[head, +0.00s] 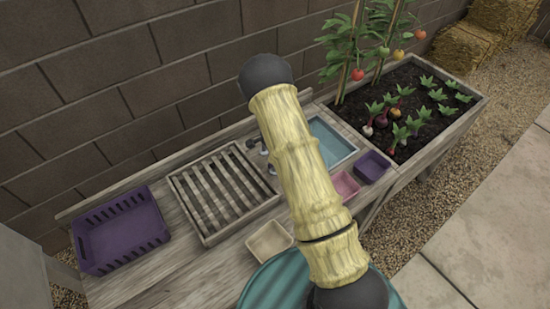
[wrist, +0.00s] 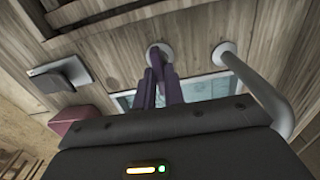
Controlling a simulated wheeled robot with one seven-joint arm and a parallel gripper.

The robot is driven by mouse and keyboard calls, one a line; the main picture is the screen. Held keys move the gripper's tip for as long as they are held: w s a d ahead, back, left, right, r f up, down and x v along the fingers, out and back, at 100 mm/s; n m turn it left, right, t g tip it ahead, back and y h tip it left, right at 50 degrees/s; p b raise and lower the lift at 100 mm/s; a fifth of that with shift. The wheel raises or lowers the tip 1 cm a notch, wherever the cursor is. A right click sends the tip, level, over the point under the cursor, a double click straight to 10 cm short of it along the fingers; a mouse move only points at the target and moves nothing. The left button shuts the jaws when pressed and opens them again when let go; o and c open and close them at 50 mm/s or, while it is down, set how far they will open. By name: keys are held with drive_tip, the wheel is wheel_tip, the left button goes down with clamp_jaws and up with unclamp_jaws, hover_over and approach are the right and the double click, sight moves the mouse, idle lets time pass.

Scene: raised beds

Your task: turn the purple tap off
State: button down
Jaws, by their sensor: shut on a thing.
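The purple tap's handle (wrist: 155,88) stands on a round white base in the wrist view, on the wooden counter. My gripper (wrist: 160,76) is shut on the purple tap's handle; its dark body fills the bottom of the wrist view and hides the handle's lower part. A grey curved spout (wrist: 258,85) rises from a second white base to the right. In the head view, a small dark handle and pale fittings (head: 264,152) show beside the blue basin (head: 338,146), while my arm covers much of that area. My gripper is not clear there.
A slatted rack (head: 205,190) and a purple basket (head: 120,230) lie left on the counter. A cream tub (head: 268,243), a pink tub (head: 345,184) and a dark purple tub (head: 372,166) stand along the front. A planted bed (head: 440,150) is to the right.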

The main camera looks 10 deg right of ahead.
drive_tip(key=shift+w+r, duration=0.1)
drive_tip(key=c, duration=1.5)
unclamp_jaws()
wheel_tip(320, 180, up, 17)
drive_tip(key=shift+r+b, duration=0.15)
drive_tip(key=shift+b, duration=0.95)
drive_tip(key=s+r+n+t, duration=0.1)
drive_tip(key=s+n, duration=0.3)
drive_tip(key=s, duration=0.4)
drive_tip(key=s+r+n, duration=0.2)
drive_tip(key=s+n, duration=0.3)
drive_tip(key=s, duration=0.2)
drive_tip(key=s+r+n+t, duration=0.1)
drive_tip(key=s+n, duration=0.3)
drive_tip(key=s, duration=0.4)
drive_tip(key=shift+s+a+r+n+t, duration=0.15)
drive_tip(key=shift+s+r+n+t, duration=0.1)
drive_tip(key=shift+s+n+t, duration=0.05)
